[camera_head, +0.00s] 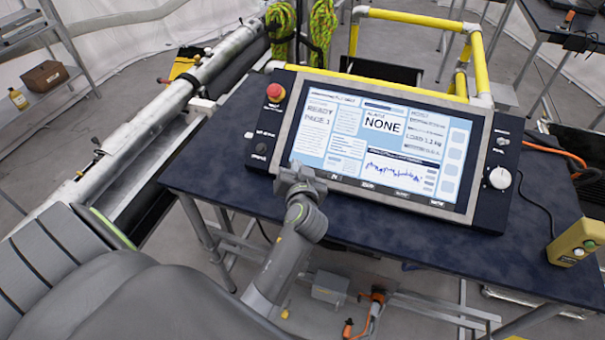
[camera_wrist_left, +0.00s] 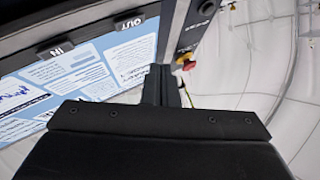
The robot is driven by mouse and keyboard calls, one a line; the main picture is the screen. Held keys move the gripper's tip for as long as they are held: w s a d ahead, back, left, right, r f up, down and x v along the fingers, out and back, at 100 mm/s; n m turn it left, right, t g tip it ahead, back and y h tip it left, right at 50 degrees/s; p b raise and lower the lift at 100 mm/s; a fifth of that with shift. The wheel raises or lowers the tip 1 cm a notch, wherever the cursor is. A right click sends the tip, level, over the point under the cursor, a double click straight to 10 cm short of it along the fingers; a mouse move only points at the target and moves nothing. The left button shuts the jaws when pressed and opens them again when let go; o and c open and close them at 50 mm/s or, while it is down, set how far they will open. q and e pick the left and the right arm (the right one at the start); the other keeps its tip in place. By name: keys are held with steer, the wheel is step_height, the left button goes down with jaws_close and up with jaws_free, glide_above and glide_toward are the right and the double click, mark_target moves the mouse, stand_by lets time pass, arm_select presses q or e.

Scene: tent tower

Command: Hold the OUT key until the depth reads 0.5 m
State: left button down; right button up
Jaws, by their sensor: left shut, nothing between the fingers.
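The tilted console screen (camera_head: 375,140) stands on a dark blue table, showing READY, PAGE 1, ALARM NONE and LOAD about 1.1 kg. I cannot read a depth value. My left gripper (camera_head: 292,172) is shut and empty at the screen's lower left corner. In the left wrist view the dark OUT key (camera_wrist_left: 128,22) and the IN key (camera_wrist_left: 55,49) sit on the screen's edge, with labels upside down. The shut fingers (camera_wrist_left: 161,82) are near the OUT key; I cannot tell whether they touch it. In the head view the gripper hides the OUT key. My right gripper is not in view.
A red emergency button (camera_head: 275,93) is at the console's upper left. A white knob (camera_head: 500,178) is on its right panel. A yellow control box (camera_head: 577,242) is at the table's right edge. Yellow rails (camera_head: 420,20) stand behind. The table front (camera_head: 400,240) is clear.

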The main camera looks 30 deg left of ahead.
arm_select(q)
steer(key=f+b, duration=0.1)
steer(key=w+f, duration=0.1)
steer(key=w+f+b, duration=0.1)
steer(key=shift+a+f+b, duration=0.25)
steer(key=shift+b, duration=0.05)
steer(key=shift+w+f, duration=0.1)
steer(key=shift+w, duration=0.15)
stand_by(1.5)
steer(key=shift+w+a+f+b, duration=0.15)
steer(key=shift+w+f+b, duration=0.15)
steer(key=shift+b, duration=0.3)
